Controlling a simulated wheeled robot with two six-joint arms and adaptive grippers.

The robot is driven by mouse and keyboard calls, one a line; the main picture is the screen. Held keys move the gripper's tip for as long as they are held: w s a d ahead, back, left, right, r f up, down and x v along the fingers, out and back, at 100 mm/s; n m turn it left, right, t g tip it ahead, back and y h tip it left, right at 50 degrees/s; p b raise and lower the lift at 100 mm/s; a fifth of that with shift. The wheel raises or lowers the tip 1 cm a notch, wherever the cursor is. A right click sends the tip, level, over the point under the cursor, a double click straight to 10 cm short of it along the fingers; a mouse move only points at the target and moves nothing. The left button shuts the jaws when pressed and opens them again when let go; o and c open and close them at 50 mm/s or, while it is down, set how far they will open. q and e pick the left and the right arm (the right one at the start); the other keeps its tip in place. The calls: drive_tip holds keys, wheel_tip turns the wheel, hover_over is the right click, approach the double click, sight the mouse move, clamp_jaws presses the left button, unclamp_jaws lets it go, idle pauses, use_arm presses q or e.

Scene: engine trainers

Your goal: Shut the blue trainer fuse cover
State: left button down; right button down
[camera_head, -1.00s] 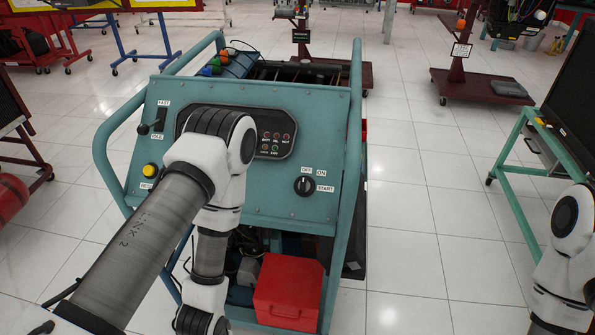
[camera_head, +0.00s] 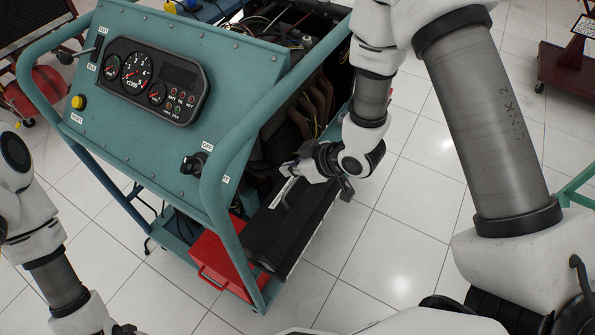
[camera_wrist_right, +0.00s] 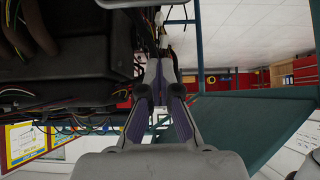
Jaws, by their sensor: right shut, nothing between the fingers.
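The blue-green trainer (camera_head: 120,110) stands on the left in the head view, its gauge panel tilted toward me. A black box-like part (camera_head: 300,225) with a pale strip along its upper edge is on the trainer's right side; I cannot tell for sure whether it is the fuse cover. My right gripper (camera_head: 288,171) is shut and empty beside the trainer's right side, just above this part. In the right wrist view the closed fingers (camera_wrist_right: 160,70) point into the trainer beside a dark housing (camera_wrist_right: 65,50). Contact is unclear. My left gripper is cut off at the lower left.
A red box (camera_head: 222,262) sits low in the trainer frame. A teal frame tube (camera_head: 260,110) runs between the panel and the open engine bay with loose wires. Tiled floor (camera_head: 400,250) is clear to the right. A dark red stand base (camera_head: 570,80) is farther right.

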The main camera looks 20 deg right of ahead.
hover_over(287, 197)
drive_tip(key=w+a, duration=0.2)
wheel_tip(287, 197, down, 4)
drive_tip(key=shift+s+d+f, duration=0.95)
drive_tip(key=shift+d+f, duration=0.05)
drive_tip(key=shift+f, duration=0.05)
drive_tip(key=shift+s+d+f, duration=0.1)
drive_tip(key=shift+s+d, duration=0.1)
